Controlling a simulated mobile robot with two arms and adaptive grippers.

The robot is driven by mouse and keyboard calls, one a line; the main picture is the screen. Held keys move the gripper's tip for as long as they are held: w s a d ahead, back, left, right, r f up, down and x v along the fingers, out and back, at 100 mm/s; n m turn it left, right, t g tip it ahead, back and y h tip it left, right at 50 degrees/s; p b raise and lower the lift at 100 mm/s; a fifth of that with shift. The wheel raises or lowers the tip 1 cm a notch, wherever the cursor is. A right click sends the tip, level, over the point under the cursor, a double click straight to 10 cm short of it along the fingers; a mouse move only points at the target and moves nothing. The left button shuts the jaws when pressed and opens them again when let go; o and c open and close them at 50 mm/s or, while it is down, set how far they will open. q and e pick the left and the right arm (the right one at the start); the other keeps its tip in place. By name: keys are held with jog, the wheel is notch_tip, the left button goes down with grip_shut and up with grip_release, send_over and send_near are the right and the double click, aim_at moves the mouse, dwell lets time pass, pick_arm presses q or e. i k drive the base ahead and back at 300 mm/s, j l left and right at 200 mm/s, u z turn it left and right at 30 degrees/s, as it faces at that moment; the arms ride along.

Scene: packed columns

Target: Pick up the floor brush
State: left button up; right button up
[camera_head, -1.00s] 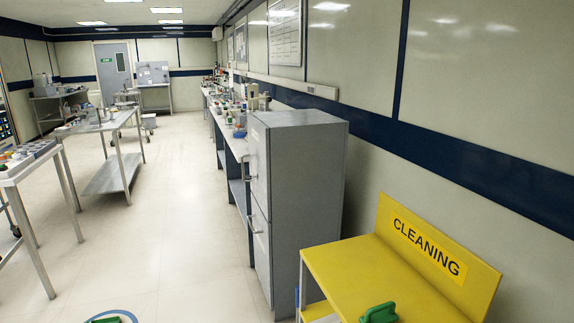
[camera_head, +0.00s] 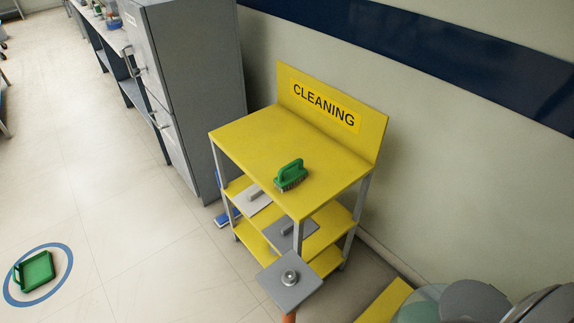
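A green brush (camera_head: 291,174) with a loop handle and dark bristles rests on the yellow top of the cleaning stand (camera_head: 252,140), near its front right part. A green dustpan-like item (camera_head: 36,271) lies on the floor inside a blue ring (camera_head: 68,262) at the lower left. Neither of my grippers shows in the head view.
A grey cabinet (camera_head: 195,85) stands left of the stand, and the wall is behind. Flat grey boards (camera_head: 291,235) lie on the lower shelves. A grey plate with a round knob (camera_head: 289,284) is in front. The floor at left is largely clear.

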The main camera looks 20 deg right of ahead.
aim_at(289, 173)
jog(key=i+j+z, duration=0.15)
jog(key=j+z, duration=0.3)
jog(key=i+j+z, duration=0.1)
jog(key=j+z, duration=0.3)
